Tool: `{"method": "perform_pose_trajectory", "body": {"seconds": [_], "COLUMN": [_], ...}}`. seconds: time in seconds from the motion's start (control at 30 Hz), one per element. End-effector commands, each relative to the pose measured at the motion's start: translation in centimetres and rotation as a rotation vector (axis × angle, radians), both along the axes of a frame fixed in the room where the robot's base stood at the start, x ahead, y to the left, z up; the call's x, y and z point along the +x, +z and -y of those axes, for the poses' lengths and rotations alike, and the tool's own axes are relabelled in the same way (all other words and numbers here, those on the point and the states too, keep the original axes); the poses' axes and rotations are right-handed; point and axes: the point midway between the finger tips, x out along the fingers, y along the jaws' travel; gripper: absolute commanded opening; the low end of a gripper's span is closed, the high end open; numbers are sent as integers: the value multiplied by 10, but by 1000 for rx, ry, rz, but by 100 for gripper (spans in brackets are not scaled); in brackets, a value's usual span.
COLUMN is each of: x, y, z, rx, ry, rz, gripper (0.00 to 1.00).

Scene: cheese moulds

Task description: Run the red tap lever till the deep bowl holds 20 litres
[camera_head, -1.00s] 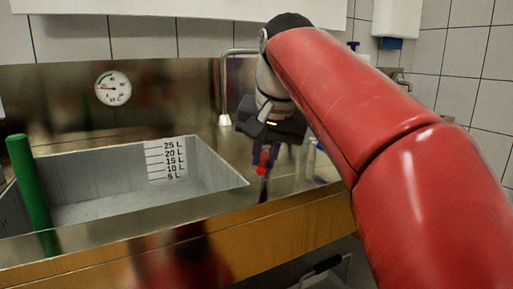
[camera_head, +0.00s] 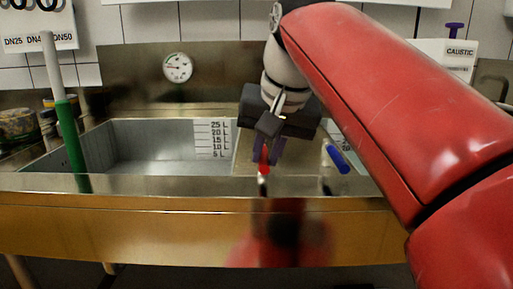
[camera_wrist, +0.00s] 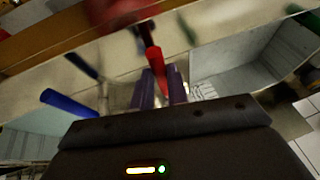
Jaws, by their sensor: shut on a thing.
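The deep bowl (camera_head: 150,140) is a grey metal basin sunk in the counter, left of my gripper; it also shows in the wrist view (camera_wrist: 240,65). Its back wall carries a litre scale (camera_head: 212,138) marked from 5 to 25 L. I cannot make out a water line. The red tap lever (camera_head: 263,170) stands at the counter's front, right of the bowl, and shows in the wrist view (camera_wrist: 153,58). My gripper (camera_head: 267,158) points down at it, its purple fingers (camera_wrist: 162,82) shut on its red end. No spout is visible now.
A blue cylinder (camera_head: 337,158) lies right of my gripper. A round dial (camera_head: 177,67) is on the back panel. A box labelled CAUSTIC (camera_head: 446,60) is at the right. Jars (camera_head: 18,125) stand far left.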

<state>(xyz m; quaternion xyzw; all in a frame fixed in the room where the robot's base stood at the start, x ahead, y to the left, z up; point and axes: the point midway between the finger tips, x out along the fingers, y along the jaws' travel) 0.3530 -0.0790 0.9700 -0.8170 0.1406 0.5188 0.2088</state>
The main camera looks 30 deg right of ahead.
Motion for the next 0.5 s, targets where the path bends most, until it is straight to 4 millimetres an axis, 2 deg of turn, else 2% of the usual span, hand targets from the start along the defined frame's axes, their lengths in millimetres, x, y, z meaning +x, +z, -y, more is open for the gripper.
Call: {"method": "perform_pose_trajectory", "body": {"seconds": [0.43,0.47,0.5], "x": [1,1,1], "y": [1,1,1], "z": [2,2,2], "rx": [-3,-3,-3], "ry": [-2,-2,-2], "rz": [5,5,5], "gripper": [0,17,22]}}
